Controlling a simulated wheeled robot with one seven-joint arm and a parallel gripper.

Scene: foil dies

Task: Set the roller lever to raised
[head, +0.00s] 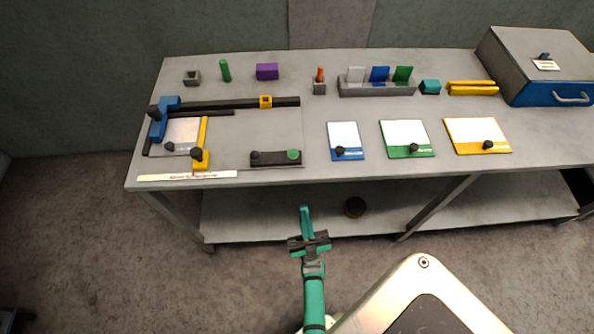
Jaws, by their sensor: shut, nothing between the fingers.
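At the left of the bench in the head view is a flat fixture. It has a long black rail (225,104), a blue block (159,118) at its left end, and a small yellow slider (265,101). A yellow bar (203,136) with a black knob crosses a pale sheet (183,131). A black bar with a green knob (275,157) lies near the front edge. Which part is the roller lever, and its position, I cannot tell. My gripper (305,210) is shut and empty, in front of the bench and apart from the fixture.
Blue (343,136), green (403,133) and yellow (472,130) plates with black knobs lie on the bench. A grey rack (376,91) holds upright tiles behind them. A blue-fronted box (540,72) stands at the right. A white ruler strip (187,176) lies along the front edge.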

